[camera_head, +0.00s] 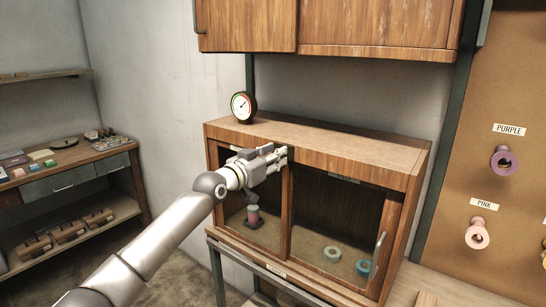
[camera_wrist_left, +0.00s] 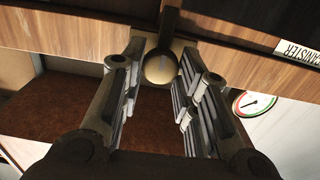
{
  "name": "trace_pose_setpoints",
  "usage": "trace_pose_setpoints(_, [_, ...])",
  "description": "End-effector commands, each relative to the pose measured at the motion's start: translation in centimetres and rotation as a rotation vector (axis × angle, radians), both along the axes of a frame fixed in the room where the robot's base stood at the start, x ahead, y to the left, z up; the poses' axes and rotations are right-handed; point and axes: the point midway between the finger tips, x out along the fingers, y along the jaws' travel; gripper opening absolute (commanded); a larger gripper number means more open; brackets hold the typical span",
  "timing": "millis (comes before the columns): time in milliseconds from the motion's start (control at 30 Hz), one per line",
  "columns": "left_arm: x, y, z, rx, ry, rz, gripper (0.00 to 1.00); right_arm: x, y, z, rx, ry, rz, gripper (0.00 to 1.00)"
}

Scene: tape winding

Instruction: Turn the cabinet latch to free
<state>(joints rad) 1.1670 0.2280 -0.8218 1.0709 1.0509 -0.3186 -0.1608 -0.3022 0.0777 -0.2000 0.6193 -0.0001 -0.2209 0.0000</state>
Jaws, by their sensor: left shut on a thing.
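The wooden cabinet (camera_head: 345,143) with glass doors stands in the middle of the head view, and both doors look shut. My left gripper (camera_head: 279,156) is at the top of its front, near the post between the doors. The latch (camera_wrist_left: 161,66) shows in the left wrist view as a round brass-coloured knob with a dark bar. In the head view my gripper mostly hides the latch. My right gripper is not in view.
A round gauge (camera_head: 243,106) stands on the cabinet's top left. Inside are a spool (camera_head: 253,214) at left and two tape rolls at right, one pale green (camera_head: 332,254). A pegboard (camera_head: 508,100) with rolls is at right. A workbench (camera_head: 75,160) is at left.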

Motion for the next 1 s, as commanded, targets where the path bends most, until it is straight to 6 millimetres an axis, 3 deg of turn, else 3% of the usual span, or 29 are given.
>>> trace_pose_setpoints(367, [0.0, 0.0, 0.0, -0.078, 0.057, 0.000, 0.05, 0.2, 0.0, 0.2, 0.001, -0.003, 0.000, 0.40])
trace_pose_setpoints(1000, [0.1, 0.2, 0.1, -0.538, 0.391, 0.000, 0.05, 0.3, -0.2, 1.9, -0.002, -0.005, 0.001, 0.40])
